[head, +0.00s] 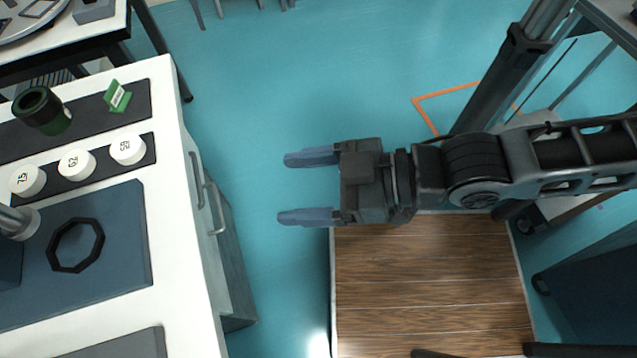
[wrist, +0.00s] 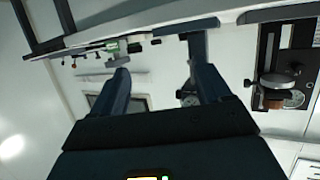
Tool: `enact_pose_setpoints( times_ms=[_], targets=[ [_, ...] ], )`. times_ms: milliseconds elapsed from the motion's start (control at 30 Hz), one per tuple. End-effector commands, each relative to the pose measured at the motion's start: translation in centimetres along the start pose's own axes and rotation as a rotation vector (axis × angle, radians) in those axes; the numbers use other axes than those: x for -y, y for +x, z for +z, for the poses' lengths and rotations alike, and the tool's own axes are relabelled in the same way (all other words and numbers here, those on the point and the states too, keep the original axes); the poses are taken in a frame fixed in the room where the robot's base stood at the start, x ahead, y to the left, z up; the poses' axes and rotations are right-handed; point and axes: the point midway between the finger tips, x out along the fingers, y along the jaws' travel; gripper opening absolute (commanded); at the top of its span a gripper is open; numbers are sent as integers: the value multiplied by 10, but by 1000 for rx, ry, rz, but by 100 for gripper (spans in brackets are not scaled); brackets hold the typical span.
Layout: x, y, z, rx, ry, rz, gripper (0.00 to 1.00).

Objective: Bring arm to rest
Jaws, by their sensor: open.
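My gripper (head: 309,187) is open and empty in the head view, its two blue-grey fingers spread apart and pointing left. It hangs over the gap of teal floor between the white bench on the left and the wood-topped surface at the lower right. My arm reaches in from the right edge. In the wrist view the two fingers of my gripper (wrist: 162,88) stand apart with nothing between them.
The white bench (head: 185,230) carries white knobs numbered on top (head: 77,164), a dark green cylinder (head: 42,110), a green sign (head: 117,96) and a black octagonal ring (head: 75,245). A wood-topped surface (head: 430,290) lies below my arm. Teal floor (head: 270,80) is clear behind.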

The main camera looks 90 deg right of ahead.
Motion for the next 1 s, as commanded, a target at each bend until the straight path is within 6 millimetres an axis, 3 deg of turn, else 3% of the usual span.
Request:
enact_pose_setpoints(
  times_ms=[100,200,1000],
  targets=[
    [10,-19,-6,-21,4,-33,77],
    [14,-25,-10,-32,5,-44,77],
    [14,-25,-10,-35,6,-45,77]
  ],
)
